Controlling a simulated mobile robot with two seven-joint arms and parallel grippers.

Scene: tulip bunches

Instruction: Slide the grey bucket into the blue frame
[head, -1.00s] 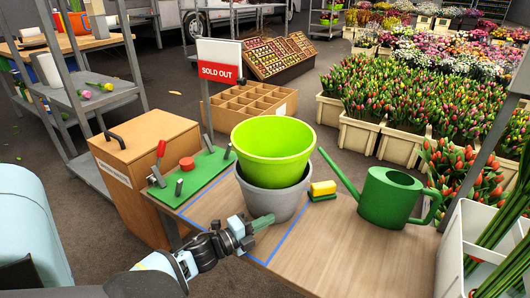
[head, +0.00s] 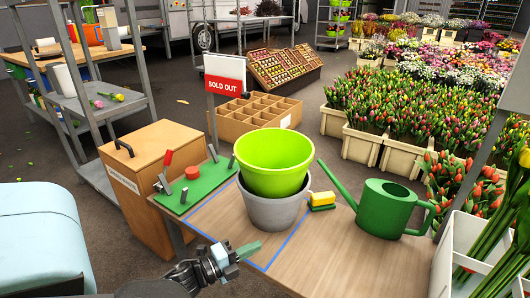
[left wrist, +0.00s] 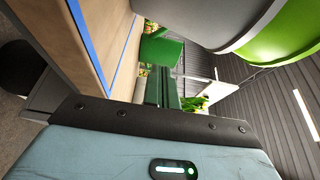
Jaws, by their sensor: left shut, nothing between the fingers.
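The grey bucket (head: 273,212) stands upright on the table with a lime-green bucket (head: 273,160) nested in it. The blue frame (head: 287,241) is a taped outline on the tabletop. The grey bucket stands over its far right part and hides some of the tape; I cannot tell whether its base overlaps the line. My left gripper (head: 252,248) is shut and empty, in front of the bucket and apart from it, near the frame's near edge. The left wrist view shows the grey bucket (left wrist: 195,18) and the blue tape (left wrist: 92,40). My right gripper is not in view.
A yellow sponge on a green brush (head: 322,200) sits close right of the bucket. A green watering can (head: 385,208) stands farther right. A green board with tools (head: 197,186) and the SOLD OUT sign (head: 224,75) are at left. The near table middle is clear.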

